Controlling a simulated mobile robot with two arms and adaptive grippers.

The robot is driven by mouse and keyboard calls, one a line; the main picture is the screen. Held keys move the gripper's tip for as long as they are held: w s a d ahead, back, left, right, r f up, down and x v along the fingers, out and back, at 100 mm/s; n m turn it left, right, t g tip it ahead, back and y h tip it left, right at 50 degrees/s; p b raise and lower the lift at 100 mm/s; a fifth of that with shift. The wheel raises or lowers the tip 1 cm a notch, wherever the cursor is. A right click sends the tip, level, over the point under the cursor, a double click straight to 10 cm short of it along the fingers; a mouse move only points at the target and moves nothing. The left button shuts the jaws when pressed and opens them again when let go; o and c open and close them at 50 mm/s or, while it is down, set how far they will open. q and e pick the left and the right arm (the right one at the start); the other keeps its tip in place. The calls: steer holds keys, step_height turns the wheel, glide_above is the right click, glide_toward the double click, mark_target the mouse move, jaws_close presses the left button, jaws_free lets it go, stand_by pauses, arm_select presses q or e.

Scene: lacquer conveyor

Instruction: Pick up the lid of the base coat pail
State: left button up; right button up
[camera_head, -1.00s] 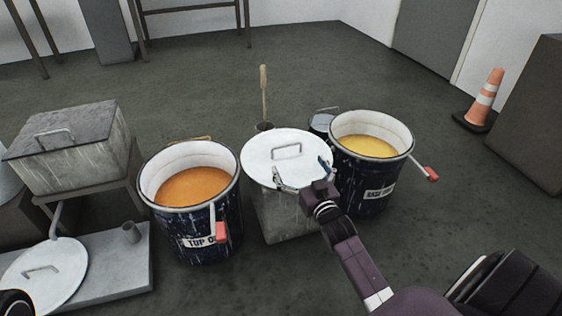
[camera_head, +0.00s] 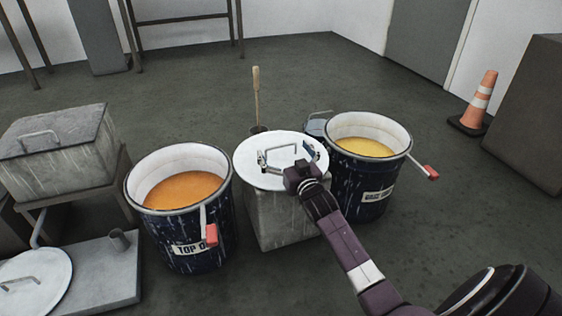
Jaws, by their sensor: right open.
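The base coat pail (camera_head: 368,189) is dark blue, open at the top, with yellow liquid inside and a red-gripped bar at its right. A round white lid (camera_head: 248,176) with a metal loop handle lies flat on a grey block, just left of that pail. My right gripper (camera_head: 284,156) is over this lid, with its spread fingers at the handle. It is open, and whether it touches the handle cannot be told. The gripper body hides part of the lid's right side. My left gripper is not in view.
The top coat pail (camera_head: 192,243), open with orange liquid, stands left of the grey block (camera_head: 278,222). Another white lid (camera_head: 40,290) lies at the lower left. A wooden handle (camera_head: 256,95) rises behind the block. A traffic cone (camera_head: 481,100) stands at the right on open floor.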

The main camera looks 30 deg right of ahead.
steer(key=c, duration=1.4)
steer(key=shift+r, duration=0.1)
